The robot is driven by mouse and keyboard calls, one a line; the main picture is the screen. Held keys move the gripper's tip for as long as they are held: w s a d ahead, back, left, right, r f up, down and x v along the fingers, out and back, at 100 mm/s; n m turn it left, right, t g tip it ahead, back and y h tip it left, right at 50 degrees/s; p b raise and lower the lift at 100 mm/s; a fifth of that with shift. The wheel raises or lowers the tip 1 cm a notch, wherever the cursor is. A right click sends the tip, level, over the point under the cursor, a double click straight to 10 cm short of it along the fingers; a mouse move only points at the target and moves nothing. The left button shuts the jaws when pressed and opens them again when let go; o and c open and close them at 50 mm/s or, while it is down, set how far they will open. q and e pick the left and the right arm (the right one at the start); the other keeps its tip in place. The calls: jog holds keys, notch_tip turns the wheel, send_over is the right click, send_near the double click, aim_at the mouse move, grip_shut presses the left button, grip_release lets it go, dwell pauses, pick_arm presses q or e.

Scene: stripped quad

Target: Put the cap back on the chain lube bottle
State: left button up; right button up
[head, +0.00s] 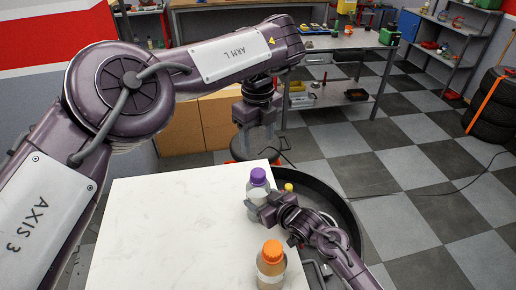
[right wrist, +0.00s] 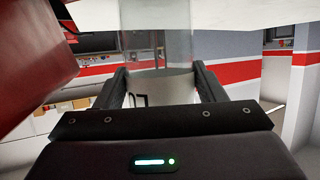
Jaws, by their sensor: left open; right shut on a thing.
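A clear bottle with a purple top (head: 258,176) stands upright near the right edge of the white table (head: 160,235). My right gripper (head: 258,208) is shut around its body. In the right wrist view the clear cylinder (right wrist: 163,45) is between the fingers of my right gripper (right wrist: 158,78). My left gripper (head: 256,143) is open and empty, pointing down beyond the table's far edge. A bottle with an orange top (head: 271,252) stands nearer on the table. A small yellow item (head: 289,187) shows right of the purple top. I cannot read any label, so which bottle holds chain lube is unclear.
A round black pan (head: 345,205) lies right of the table, partly behind my right arm. A workbench (head: 345,40) with small items stands at the back. Tyres (head: 492,110) are stacked at the right. The table's left part is clear.

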dwell(0.3)
jog(key=o, duration=1.5)
jog(key=shift+c, duration=0.2)
jog(key=b+v, duration=0.2)
jog(key=v, duration=0.5)
jog(key=shift+s+d, duration=0.25)
jog(key=shift+d, duration=0.05)
jog(key=shift+r, duration=0.1)
jog(key=shift+d, duration=0.1)
